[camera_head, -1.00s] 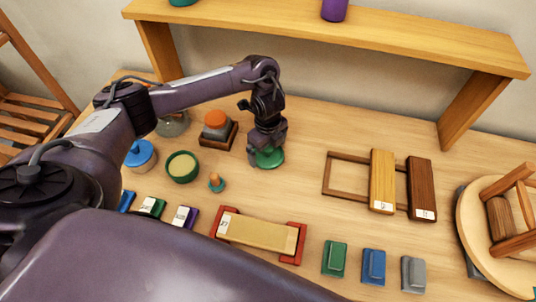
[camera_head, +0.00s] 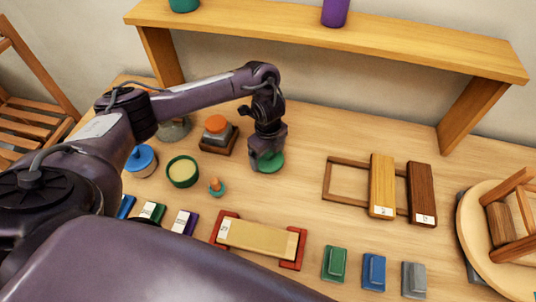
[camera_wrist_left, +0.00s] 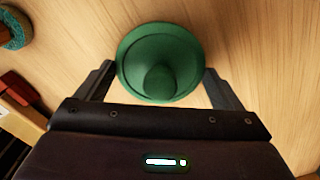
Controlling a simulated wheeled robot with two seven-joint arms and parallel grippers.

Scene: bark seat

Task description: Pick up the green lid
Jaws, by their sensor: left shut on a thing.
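The green lid (camera_head: 274,165) is a round disc with a raised knob, over the middle of the wooden table in the head view. In the left wrist view the lid (camera_wrist_left: 160,40) fills the space between the two fingers, its knob toward the camera. My left gripper (camera_head: 265,160) points down over it and is shut on the lid, one finger at each side of the rim. I cannot tell any gap between lid and table. The gripper hides part of the lid in the head view. My right gripper is not in view.
A green-rimmed round pot (camera_head: 182,171), a small orange-topped peg (camera_head: 216,187) and an orange-knobbed block (camera_head: 216,133) stand left of the lid. A red-ended rack (camera_head: 258,240) lies in front. Wooden frames (camera_head: 348,180) lie right. A raised shelf (camera_head: 400,37) spans behind.

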